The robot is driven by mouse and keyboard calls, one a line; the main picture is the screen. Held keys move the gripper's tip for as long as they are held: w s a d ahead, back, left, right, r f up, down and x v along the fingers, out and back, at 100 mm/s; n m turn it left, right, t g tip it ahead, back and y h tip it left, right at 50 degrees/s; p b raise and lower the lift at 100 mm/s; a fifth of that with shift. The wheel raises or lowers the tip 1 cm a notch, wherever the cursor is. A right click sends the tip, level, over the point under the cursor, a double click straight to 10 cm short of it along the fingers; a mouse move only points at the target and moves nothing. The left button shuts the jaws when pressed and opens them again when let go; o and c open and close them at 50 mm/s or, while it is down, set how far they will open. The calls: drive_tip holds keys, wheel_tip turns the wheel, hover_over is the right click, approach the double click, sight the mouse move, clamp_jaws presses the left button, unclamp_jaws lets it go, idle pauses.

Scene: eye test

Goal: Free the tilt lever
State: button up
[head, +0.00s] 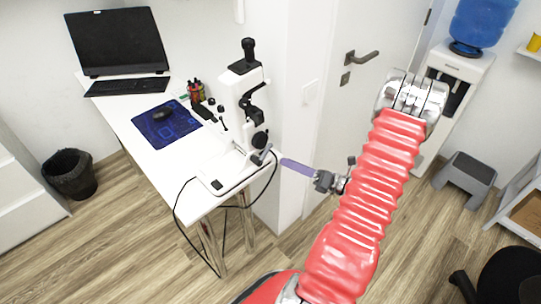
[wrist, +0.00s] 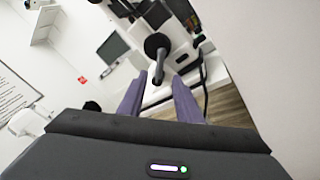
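A white and black eye-examination instrument (head: 243,95) stands on the near end of the white desk. In the wrist view, a short grey lever (wrist: 159,70) hangs below a round black knob (wrist: 156,43) on the instrument. I take it for the tilt lever; whether anything holds it is too small to tell. My gripper (head: 282,161) reaches in from the right, low at the instrument's base. In the wrist view its two purple fingers (wrist: 158,88) are apart, with the lever showing in line with the gap. I cannot tell whether they touch it.
The white desk (head: 140,107) also carries a laptop (head: 118,42), a blue mouse mat (head: 167,124) and a pen holder (head: 195,92). A black cable (head: 176,205) loops over its front edge. A wall and door (head: 360,75) stand behind my arm. A grey stool (head: 466,173) is at right.

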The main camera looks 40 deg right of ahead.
drive_tip(key=x, duration=0.8)
drive_tip(key=shift+w, duration=0.15)
drive_tip(key=shift+c, duration=0.7)
clamp_jaws()
